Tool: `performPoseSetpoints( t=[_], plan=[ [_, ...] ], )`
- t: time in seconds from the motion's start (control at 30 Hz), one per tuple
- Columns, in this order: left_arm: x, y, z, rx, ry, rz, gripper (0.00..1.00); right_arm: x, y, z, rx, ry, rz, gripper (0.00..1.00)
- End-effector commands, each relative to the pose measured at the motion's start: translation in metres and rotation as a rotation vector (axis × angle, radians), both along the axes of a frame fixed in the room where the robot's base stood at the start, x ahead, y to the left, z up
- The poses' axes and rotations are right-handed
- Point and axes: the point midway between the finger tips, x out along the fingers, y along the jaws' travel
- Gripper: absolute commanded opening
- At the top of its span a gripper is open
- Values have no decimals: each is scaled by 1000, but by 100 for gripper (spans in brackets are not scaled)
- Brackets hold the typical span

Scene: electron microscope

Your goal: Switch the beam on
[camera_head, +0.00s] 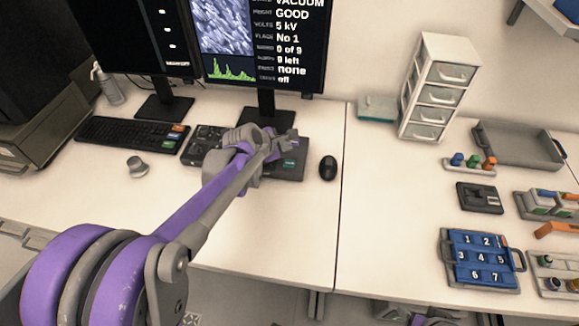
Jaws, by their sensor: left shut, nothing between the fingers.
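My left gripper (286,143) is shut and empty. It is over the dark control panel (291,172) below the right monitor, near a small green-lit key; I cannot tell whether it touches the panel. My gripper and wrist hide much of the panel's middle. Its left part (199,147) shows dark keys or knobs. The right monitor (262,40) shows a grey specimen picture, a green graph and text: vacuum good, 5 kV, stage No 1, and a last line reading "off", its label too small to read surely.
A keyboard (128,133) with coloured keys and a small grey knob (137,165) are left of the panel; a mouse (328,167) is right. The right table holds a drawer unit (436,85), a grey tray (520,147) and a blue numbered tray (456,272). The front middle is clear.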

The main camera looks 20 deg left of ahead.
Motion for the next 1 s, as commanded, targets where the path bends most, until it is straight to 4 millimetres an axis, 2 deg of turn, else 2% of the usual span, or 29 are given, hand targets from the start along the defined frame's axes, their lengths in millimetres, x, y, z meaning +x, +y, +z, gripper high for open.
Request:
performPoseSetpoints(
  t=[0.03,0.1,0.3,1.0],
  plan=[
    [0,0,-13,0,1,0,0,-1,0,-11,0,3,0,71],
    [0,0,-23,0,1,0,0,-2,0,-18,0,6,0,71],
    [0,0,-42,0,0,0,0,-3,0,-33,0,10,0,71],
    [0,0,-44,1,0,-1,0,-3,0,-33,0,11,0,71]
  ],
)
